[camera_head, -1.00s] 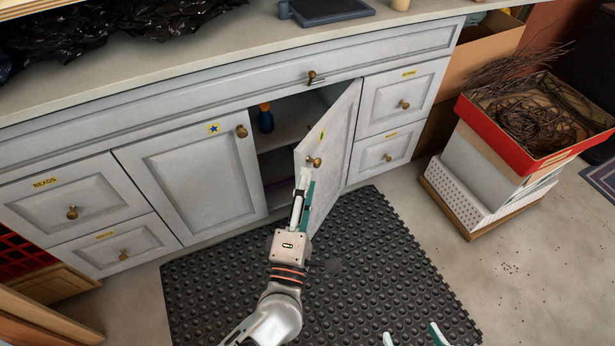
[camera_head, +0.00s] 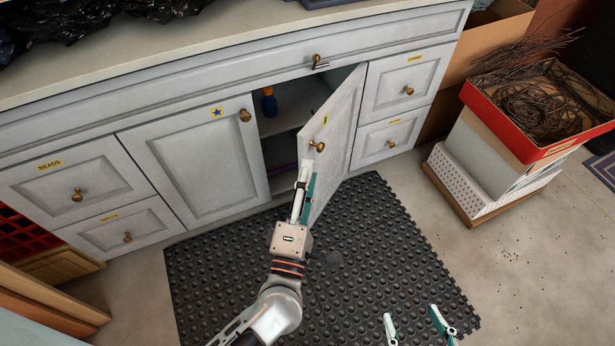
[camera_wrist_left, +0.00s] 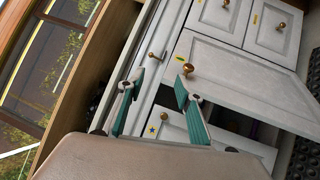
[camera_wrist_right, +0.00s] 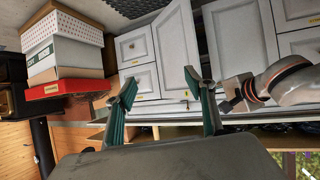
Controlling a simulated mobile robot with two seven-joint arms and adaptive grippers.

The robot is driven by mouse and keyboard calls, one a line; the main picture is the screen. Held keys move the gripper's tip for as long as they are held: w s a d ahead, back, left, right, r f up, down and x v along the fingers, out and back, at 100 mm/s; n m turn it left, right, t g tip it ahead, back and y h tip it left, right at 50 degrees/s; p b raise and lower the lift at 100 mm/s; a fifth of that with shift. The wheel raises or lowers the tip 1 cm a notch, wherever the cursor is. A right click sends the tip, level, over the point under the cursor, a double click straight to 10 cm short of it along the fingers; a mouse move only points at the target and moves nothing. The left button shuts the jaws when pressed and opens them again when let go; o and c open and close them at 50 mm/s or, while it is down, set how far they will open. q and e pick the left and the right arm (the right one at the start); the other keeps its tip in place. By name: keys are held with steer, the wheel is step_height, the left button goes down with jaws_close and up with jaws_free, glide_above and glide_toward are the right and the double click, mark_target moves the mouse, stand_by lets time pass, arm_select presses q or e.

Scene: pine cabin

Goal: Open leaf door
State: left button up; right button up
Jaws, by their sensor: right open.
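The leaf door (camera_head: 343,130) of the light grey cabinet stands partly open, hinged on its right side. It has a brass knob (camera_head: 318,146) and a yellow label. My left gripper (camera_head: 306,170) is in front of the door's free edge, just below the knob. The left wrist view shows its fingers (camera_wrist_left: 155,92) apart with nothing between them; the knob (camera_wrist_left: 188,69) appears close beyond the tips. Contact with the door cannot be told. My right gripper (camera_head: 415,318) is open and empty, low over the mat. The door also shows in the right wrist view (camera_wrist_right: 177,50).
A closed door (camera_head: 197,160) with a blue star is left of the opening, drawers on both sides. A blue bottle (camera_head: 269,102) stands inside. Stacked boxes (camera_head: 500,150) with twigs stand at right. A black mat (camera_head: 390,250) covers the floor in front.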

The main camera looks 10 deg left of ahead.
arm_select(q)
steer(key=c, duration=0.6)
steer(key=shift+w+m+h, duration=0.2)
steer(key=shift+m+h, duration=0.1)
steer(key=shift+h, duration=0.3)
jaws_close()
steer(key=w+a+f+m+g+h, duration=0.3)
steer(key=w+a+m+h, duration=0.15)
steer(key=a, duration=0.35)
steer(key=w+a+f+m+g+h, duration=0.2)
steer(key=w+a+f+m+h, duration=0.1)
steer(key=a+h, duration=0.3)
steer(key=w+d+y, duration=0.1)
steer(key=w+d, duration=0.6)
steer(key=d, duration=0.1)
steer(key=shift+b, duration=0.45)
arm_select(e)
steer(key=shift+s+a+f, duration=0.2)
steer(key=shift+f, duration=0.05)
